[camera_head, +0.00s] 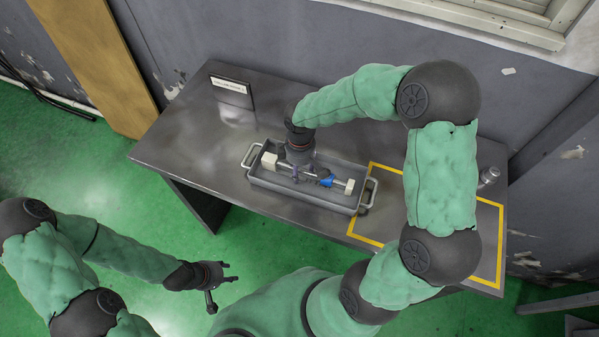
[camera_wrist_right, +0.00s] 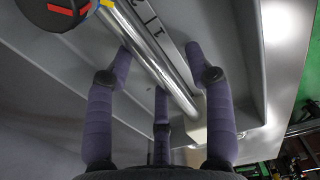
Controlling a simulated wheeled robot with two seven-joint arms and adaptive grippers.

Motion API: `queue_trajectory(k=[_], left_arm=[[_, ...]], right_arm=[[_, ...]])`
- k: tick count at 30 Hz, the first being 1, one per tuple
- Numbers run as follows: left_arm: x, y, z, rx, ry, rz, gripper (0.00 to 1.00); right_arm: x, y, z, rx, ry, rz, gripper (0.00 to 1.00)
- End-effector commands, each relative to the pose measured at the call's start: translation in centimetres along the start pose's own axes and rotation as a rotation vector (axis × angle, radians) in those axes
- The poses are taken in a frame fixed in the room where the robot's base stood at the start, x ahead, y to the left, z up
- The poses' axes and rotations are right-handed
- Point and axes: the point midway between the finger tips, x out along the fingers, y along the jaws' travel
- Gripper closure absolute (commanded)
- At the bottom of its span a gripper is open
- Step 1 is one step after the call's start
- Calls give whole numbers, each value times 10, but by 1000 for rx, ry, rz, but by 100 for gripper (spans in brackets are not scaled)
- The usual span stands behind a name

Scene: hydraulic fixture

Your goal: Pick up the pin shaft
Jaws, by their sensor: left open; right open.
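A silver rod, which I take to be the pin shaft (camera_wrist_right: 150,58), lies in the grey tray (camera_head: 292,202) on the table. In the right wrist view it runs from the upper left to a beige block (camera_wrist_right: 196,132). My right gripper (camera_head: 304,173) is over the tray, pointing down. In its wrist view its purple fingers (camera_wrist_right: 160,52) are spread, with the rod passing between them. I cannot tell whether they touch it. The gripper hides part of the tray's contents in the head view. My left gripper (camera_head: 222,279) is open and empty, away from the table's front edge.
The tray also holds a blue part (camera_head: 327,181) and a pale end block (camera_head: 349,187). A dark upright panel with a label (camera_head: 232,88) stands at the table's back left. A yellow outline (camera_head: 500,232) marks the right side. A small metal cylinder (camera_head: 489,176) stands there.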

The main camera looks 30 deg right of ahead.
Motion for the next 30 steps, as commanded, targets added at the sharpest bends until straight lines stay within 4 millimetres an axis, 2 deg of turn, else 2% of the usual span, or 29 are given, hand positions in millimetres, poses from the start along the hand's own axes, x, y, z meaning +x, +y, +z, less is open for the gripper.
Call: queue_trajectory(k=[6, 7, 12, 13, 24, 30], left_arm=[[0, 0, 0, 0, 0, 0, 56], [0, 0, 0, 0, 0, 0, 56], [0, 0, 0, 0, 0, 0, 56], [0, 0, 0, 0, 0, 0, 56], [0, 0, 0, 0, 0, 0, 56], [-7, 2, 0, 0, 0, 0, 56]], right_arm=[[2, 0, 0, 1, 1, 1, 46], [2, 0, 0, 1, 1, 1, 49], [2, 0, 0, 0, 0, 1, 97], [2, 0, 0, 0, 0, 1, 100], [0, 0, 0, 0, 0, 1, 100], [-14, 1, 0, 1, 1, 2, 100]])
